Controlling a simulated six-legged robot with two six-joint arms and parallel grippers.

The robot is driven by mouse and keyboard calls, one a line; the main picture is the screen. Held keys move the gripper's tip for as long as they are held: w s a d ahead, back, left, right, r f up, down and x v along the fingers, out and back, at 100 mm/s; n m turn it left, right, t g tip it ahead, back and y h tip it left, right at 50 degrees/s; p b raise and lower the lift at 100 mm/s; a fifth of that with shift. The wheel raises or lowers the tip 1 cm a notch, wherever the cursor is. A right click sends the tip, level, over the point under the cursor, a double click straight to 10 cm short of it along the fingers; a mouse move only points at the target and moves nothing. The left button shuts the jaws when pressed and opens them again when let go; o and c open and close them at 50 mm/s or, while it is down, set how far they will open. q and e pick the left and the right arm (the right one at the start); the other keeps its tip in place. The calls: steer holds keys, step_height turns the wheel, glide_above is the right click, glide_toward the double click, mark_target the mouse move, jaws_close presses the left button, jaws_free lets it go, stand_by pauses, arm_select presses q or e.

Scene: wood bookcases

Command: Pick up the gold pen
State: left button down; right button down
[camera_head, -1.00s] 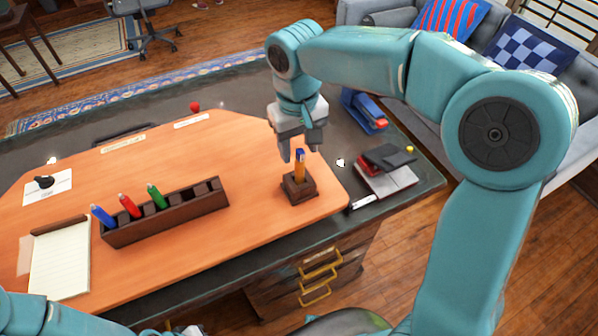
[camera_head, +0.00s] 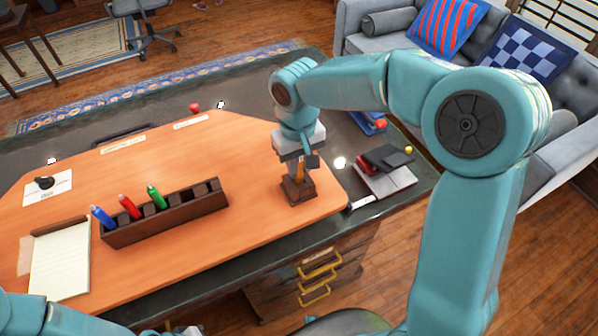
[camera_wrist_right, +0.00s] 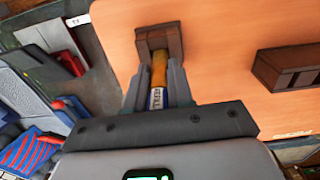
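The gold pen (camera_head: 300,168) stands upright in a small dark wood holder (camera_head: 298,190) near the desk's right side. My right gripper (camera_head: 299,168) is lowered over the pen from above. In the right wrist view, the pen (camera_wrist_right: 159,72) with its blue-and-white end runs between the two fingers (camera_wrist_right: 157,80), and its lower end is in the holder (camera_wrist_right: 158,38). The fingers stand apart, one on each side of the pen; whether either touches it is hard to tell. Only part of my left arm shows at the bottom left of the head view.
A long wood rack (camera_head: 170,214) holds blue, red and green pens to the left. A notepad (camera_head: 60,258) lies at front left. The orange desk middle is clear.

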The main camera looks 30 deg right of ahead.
steer(key=shift+r, duration=0.1)
step_height(320, 180, up, 20)
steer(key=p, duration=0.2)
stand_by(0.5)
